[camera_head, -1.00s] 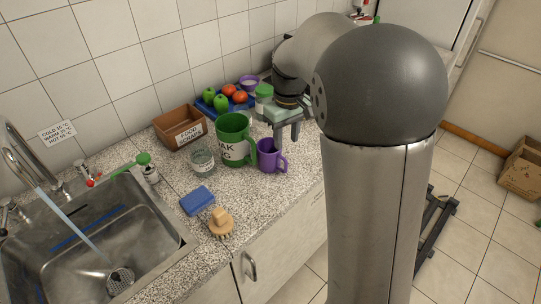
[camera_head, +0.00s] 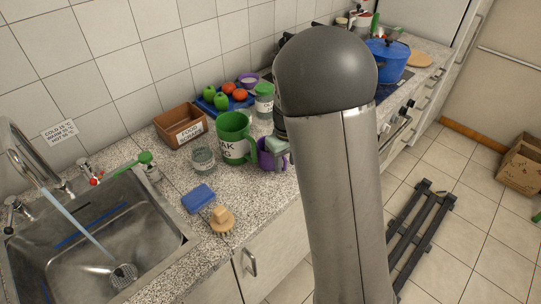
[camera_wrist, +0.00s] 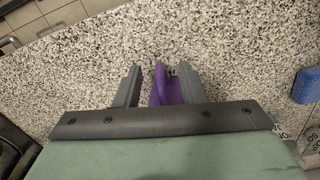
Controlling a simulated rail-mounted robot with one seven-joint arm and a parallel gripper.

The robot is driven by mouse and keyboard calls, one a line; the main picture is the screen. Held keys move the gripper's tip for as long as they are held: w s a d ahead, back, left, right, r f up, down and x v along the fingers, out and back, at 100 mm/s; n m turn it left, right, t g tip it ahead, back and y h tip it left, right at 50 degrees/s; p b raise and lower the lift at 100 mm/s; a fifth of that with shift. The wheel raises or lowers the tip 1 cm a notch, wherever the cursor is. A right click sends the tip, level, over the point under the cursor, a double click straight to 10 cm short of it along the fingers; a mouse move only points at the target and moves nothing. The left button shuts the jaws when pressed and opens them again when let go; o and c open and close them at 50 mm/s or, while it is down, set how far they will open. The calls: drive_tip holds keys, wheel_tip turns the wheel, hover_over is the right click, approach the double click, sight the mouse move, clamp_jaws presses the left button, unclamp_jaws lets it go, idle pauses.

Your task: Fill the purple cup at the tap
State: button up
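The purple cup (camera_head: 264,157) stands upright on the speckled worktop, right of the big green mug. My gripper (camera_head: 281,147) is at its right side and hides part of it. In the wrist view a purple part of the cup (camera_wrist: 165,90) shows between the fingers of my gripper (camera_wrist: 157,70). The fingers are open, with a clear gap between the left finger and the purple part. Contact on the right finger cannot be told. The tap (camera_head: 28,160) at the left has water (camera_head: 80,228) running into the steel sink (camera_head: 150,232).
The green mug (camera_head: 233,148) stands close to the cup. A brown box (camera_head: 180,127) and fruit tray (camera_head: 205,107) are behind.

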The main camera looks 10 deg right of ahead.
clamp_jaws()
drive_tip(key=shift+r, duration=0.1)
